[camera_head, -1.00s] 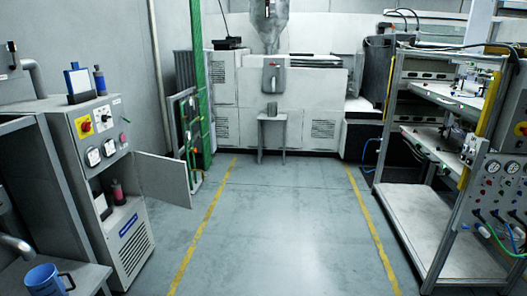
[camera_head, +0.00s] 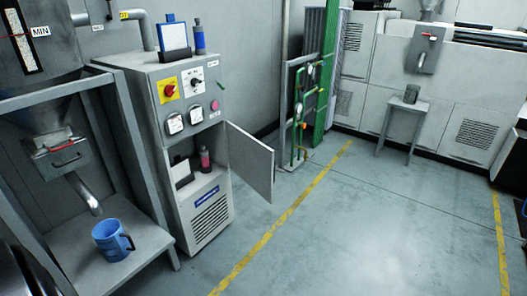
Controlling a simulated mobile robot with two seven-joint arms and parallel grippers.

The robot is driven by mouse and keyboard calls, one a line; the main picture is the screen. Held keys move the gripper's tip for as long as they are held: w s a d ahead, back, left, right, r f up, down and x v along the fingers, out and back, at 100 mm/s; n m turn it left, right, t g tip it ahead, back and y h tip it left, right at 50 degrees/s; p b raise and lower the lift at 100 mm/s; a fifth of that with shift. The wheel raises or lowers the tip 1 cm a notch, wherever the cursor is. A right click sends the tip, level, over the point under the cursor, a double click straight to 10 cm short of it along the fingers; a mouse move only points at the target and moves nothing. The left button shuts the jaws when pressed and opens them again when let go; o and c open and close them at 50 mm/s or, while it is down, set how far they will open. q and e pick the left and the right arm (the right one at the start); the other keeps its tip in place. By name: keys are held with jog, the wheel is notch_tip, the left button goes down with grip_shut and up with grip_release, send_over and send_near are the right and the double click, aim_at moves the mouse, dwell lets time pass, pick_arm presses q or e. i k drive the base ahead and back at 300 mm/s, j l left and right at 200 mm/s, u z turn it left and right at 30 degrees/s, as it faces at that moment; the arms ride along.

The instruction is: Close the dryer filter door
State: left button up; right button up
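The dryer cabinet (camera_head: 205,222) stands at the left of the head view, with a red and yellow switch, gauges and a pink button on its front. Its filter door (camera_head: 250,163) is a grey panel standing open, swung out to the right from the cabinet's front. Inside the open compartment are a pink-red bottle (camera_head: 205,160) and a dark item (camera_head: 182,172). Neither of my grippers is in view.
A metal stand with a blue mug (camera_head: 112,240) on its shelf is left of the cabinet. Green pipework (camera_head: 302,110) rises behind the door. A small stool (camera_head: 402,112) stands at the back right. The floor right of the cabinet is clear, with yellow lines.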

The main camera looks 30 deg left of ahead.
aim_at(252, 160)
jog(key=i+l+u, duration=0.1)
jog(key=i+u, duration=0.35)
jog(key=i+l+u, duration=0.3)
jog(key=i+u, duration=0.15)
jog(key=i+l+u, duration=0.45)
jog(key=k+j, duration=0.05)
jog(key=k, duration=0.05)
